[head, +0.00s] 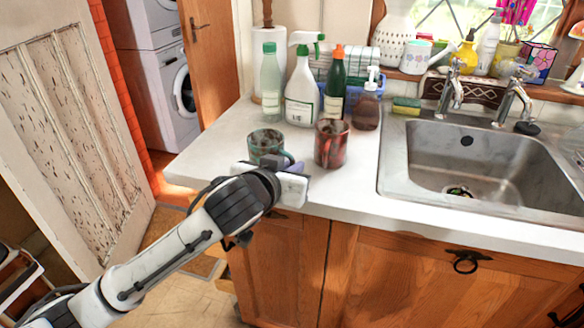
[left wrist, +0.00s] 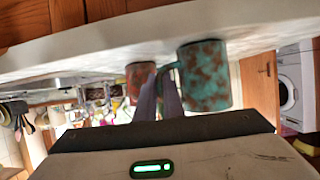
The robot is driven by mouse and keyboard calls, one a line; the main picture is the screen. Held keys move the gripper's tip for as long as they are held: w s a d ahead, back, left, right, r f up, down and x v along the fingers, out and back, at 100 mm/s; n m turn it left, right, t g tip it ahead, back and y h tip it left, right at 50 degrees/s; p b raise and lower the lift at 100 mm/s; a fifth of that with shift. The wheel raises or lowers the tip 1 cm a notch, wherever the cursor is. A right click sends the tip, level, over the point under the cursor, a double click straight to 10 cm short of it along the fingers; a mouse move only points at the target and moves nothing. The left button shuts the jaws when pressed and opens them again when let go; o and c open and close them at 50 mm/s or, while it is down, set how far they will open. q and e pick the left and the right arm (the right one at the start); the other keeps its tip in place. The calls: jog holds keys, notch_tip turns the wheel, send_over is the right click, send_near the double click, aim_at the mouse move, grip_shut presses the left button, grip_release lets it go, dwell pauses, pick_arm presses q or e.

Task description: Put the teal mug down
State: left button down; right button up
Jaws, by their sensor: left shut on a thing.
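The teal mug (head: 265,146), mottled with brown, is upright near the left end of the white counter. My left gripper (head: 283,167) is at its near right side, shut on its handle. The left wrist view, which is upside down, shows the purplish fingers (left wrist: 159,97) at the handle of the teal mug (left wrist: 207,76). The mug's base is at or very close to the counter top; I cannot tell whether it touches. My right gripper is not in view.
A reddish-brown mug (head: 331,146) stands just right of the gripper. Behind are a white spray bottle (head: 301,92), a green bottle (head: 335,88) and a soap dispenser (head: 367,107). The steel sink (head: 395,160) is at right. Bare counter (head: 212,145) lies left of the teal mug.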

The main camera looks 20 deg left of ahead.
pick_arm(q)
jog(key=c, duration=2.3)
grip_release()
jog(key=shift+f, duration=0.15)
jog(key=o, duration=0.4)
jog(key=shift+o, duration=0.2)
jog(key=shift+s+r, duration=0.15)
jog(key=shift+r, duration=0.1)
jog(key=v, duration=1.1)
jog(key=s+d+f+m+g+h, duration=0.1)
jog(key=s+f, duration=0.1)
jog(key=f, duration=0.8)
jog(key=s+d+f+g+h, duration=0.1)
jog(key=s+f+g, duration=0.1)
jog(key=f, duration=0.7)
jog(key=s+a+f+g, duration=0.1)
jog(key=s+f, duration=0.7)
jog(key=f, duration=0.1)
jog(key=s+a+f+y, duration=0.1)
jog(key=s+a+f, duration=0.1)
jog(key=s+f, duration=0.7)
jog(key=shift+a+f+g+p, duration=0.3)
jog(key=shift+f+g, duration=0.1)
jog(key=shift+f, duration=0.3)
